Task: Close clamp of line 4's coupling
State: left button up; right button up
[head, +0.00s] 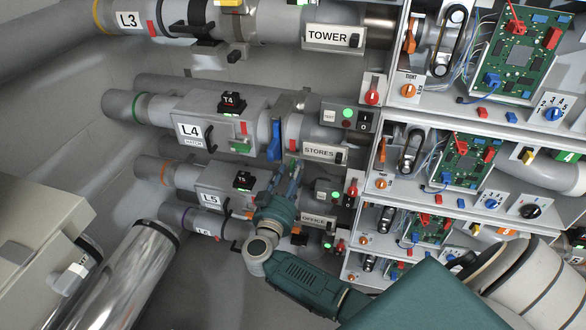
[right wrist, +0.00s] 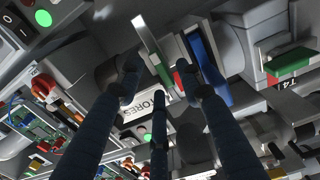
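Line 4's pipe carries the white L4 label (head: 189,131) and the STORES label (head: 319,152), which also shows in the right wrist view (right wrist: 150,107). Between them is the grey coupling (head: 293,128) with a blue clamp lever (head: 274,142) on its left side. The lever points downward in the head view; whether it is latched I cannot tell. In the right wrist view the blue lever (right wrist: 209,62) is just beyond the fingertips. My right gripper (head: 290,172) is just below the coupling, fingers spread and empty, apparently apart from the lever. My left gripper is not in view.
The L5 pipe (head: 209,198) lies close below, behind my right gripper. The TOWER line (head: 327,36) runs above. Shelves with circuit boards (head: 460,160) and knobs stand at right. A beige box (head: 35,230) and shiny cylinder (head: 125,275) are at lower left.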

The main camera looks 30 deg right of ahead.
jog(key=shift+x, duration=0.8)
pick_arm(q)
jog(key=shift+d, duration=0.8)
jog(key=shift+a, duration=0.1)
pick_arm(e)
jog(key=shift+c, duration=0.8)
grip_shut()
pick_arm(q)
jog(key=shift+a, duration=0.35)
